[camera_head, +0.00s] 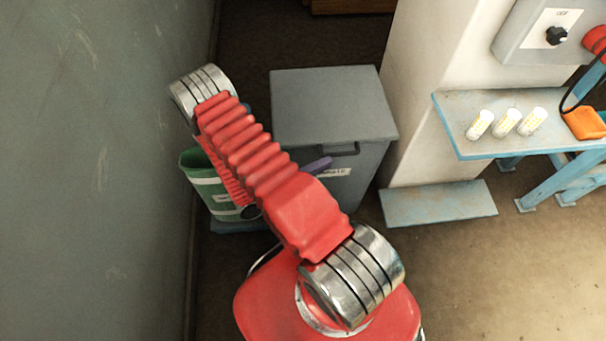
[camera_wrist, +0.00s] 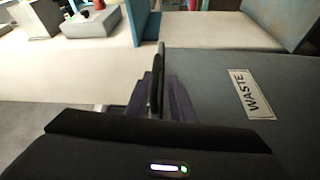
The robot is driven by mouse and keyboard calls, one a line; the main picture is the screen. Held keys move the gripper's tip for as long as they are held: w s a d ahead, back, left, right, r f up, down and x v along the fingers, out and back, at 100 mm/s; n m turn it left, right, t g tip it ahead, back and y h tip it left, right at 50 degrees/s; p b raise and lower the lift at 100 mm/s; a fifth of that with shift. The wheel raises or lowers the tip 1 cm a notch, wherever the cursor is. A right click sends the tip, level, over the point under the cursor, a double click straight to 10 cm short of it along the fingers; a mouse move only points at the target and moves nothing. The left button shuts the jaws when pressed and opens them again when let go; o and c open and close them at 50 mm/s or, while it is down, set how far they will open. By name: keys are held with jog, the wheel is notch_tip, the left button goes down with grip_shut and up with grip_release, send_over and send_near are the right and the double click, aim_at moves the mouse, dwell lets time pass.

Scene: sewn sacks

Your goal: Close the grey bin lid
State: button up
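The grey bin (camera_head: 360,185) stands beyond my arm, and its grey lid (camera_head: 330,105) lies flat across the top in the head view. The dark handle (camera_head: 338,149) is at the lid's front edge and also shows in the wrist view (camera_wrist: 156,78). In the wrist view, the bin's front face (camera_wrist: 215,100) appears sideways with a WASTE label. My gripper (camera_wrist: 160,92) has its purple fingers on either side of the handle, close to it. Whether they grip it cannot be told. In the head view, only one purple finger shows, just below the handle; my arm hides the rest.
A green bucket (camera_head: 205,180) stands left of the bin, partly behind my arm, near the grey wall (camera_head: 95,170). A pale column (camera_head: 430,110) is close on the right. A blue bench (camera_head: 470,130) holds several items. Floor at the lower right is clear.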

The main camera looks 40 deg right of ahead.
jog(key=v, duration=0.6)
jog(key=shift+a, duration=0.25)
jog(key=shift+f, duration=0.1)
dwell(0.4)
jog(key=s+a+f+n+g+y, duration=0.1)
jog(key=s+a+n+g+y, duration=0.1)
jog(key=s+n+g+y, duration=0.3)
jog(key=s+a+r+y, duration=0.2)
jog(key=a+r+y, duration=0.3)
jog(key=a+r, duration=0.25)
jog(key=w+a+r+t+y, duration=0.2)
jog(key=a+r+t+y, duration=0.2)
jog(key=r, duration=0.4)
jog(key=w+a+r+t+y, duration=0.2)
jog(key=a+r+t+y, duration=0.1)
jog(key=r, duration=0.5)
notch_tip(320, 180, up, 16)
jog(key=s+t+y, duration=0.1)
jog(key=t, duration=0.6)
jog(key=shift+s+a+r+m, duration=0.25)
jog(key=shift+s+a+m, duration=0.05)
jog(key=shift+a+m, duration=0.1)
